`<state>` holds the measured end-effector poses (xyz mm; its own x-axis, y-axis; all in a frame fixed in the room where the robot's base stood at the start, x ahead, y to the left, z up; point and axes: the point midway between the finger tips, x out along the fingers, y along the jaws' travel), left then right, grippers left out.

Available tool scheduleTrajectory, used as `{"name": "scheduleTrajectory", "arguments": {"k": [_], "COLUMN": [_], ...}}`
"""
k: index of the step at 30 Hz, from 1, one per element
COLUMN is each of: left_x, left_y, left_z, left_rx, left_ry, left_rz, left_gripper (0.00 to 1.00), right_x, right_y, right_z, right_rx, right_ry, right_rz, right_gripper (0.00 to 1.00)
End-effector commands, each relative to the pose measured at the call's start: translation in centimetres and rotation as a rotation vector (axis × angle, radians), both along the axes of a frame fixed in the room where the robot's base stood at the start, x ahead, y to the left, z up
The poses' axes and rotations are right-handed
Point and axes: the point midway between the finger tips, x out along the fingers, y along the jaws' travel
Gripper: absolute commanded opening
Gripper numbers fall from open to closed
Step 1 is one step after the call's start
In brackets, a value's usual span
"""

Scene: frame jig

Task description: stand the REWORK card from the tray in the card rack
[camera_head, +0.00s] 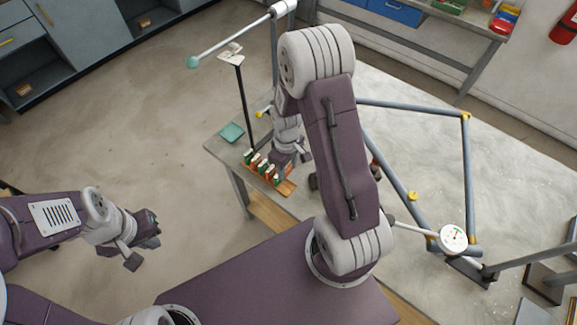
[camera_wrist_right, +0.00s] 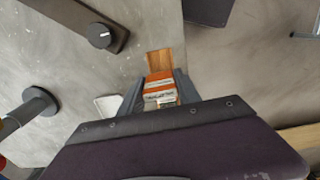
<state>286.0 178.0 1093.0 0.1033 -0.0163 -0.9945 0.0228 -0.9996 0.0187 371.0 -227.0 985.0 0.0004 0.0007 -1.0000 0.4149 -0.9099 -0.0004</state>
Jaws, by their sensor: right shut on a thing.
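The card rack (camera_head: 286,187) is an orange-brown wooden strip near the left edge of the table. Several cards with green and white parts stand in it. In the right wrist view, the bare end of the rack (camera_wrist_right: 159,61) shows beyond my fingers. My right gripper (camera_head: 287,165) is low at the rack's right part, and its fingers (camera_wrist_right: 158,94) are shut on a card (camera_wrist_right: 162,99) with a pale top edge. Its lettering is too small to read, and its lower part is hidden. My left gripper (camera_head: 145,250) is open and empty, off to the left above the floor.
A small teal tray (camera_head: 232,132) lies at the table's left corner. A black stand (camera_head: 243,105) rises beside the rack. A blue-grey tube frame (camera_head: 412,105) and a dial gauge (camera_head: 453,238) occupy the table's right side.

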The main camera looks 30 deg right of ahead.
Motion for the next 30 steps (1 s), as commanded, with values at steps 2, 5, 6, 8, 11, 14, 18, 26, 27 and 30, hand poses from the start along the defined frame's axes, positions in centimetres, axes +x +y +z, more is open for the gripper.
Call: {"name": "scheduleTrajectory", "arguments": {"k": [2,5,6,8,11,14,18,26,27,30], "left_x": [0.0,0.0,0.0,0.0,0.0,0.0,0.0,0.0,0.0,0.0], "left_y": [0.0,0.0,0.0,0.0,0.0,0.0,0.0,0.0,0.0,0.0], "left_z": [-1.2,-2.4,-2.8,-3.5,-4.7,-5.8,-7.1,-8.2,-8.2,-8.1], "left_rx": [0.0,0.0,0.0,0.0,0.0,0.0,0.0,0.0,0.0,0.0], "left_ry": [0.0,0.0,0.0,0.0,0.0,0.0,0.0,0.0,0.0,0.0], "left_rz": [0.0,0.0,0.0,0.0,0.0,0.0,0.0,0.0,0.0,0.0], "left_gripper": [0.0,0.0,0.0,0.0,0.0,0.0,0.0,0.0,0.0,0.0], "right_x": [0.0,0.0,0.0,0.0,0.0,0.0,0.0,0.0,0.0,0.0], "right_y": [0.0,0.0,0.0,0.0,0.0,0.0,0.0,0.0,0.0,0.0], "right_z": [-1.3,-2.5,-3.1,-3.8,-5.0,-6.3,-7.9,-9.5,-9.5,-9.4], "right_rx": [0.0,0.0,0.0,0.0,0.0,0.0,0.0,0.0,0.0,0.0], "right_ry": [0.0,0.0,0.0,0.0,0.001,0.001,0.001,0.0,0.0,0.0], "right_rz": [0.0,0.0,0.0,-0.001,-0.001,-0.001,-0.001,-0.001,-0.001,-0.001], "right_gripper": [0.01,0.01,0.01,0.01,0.01,0.01,0.01,0.01,0.01,0.01]}}
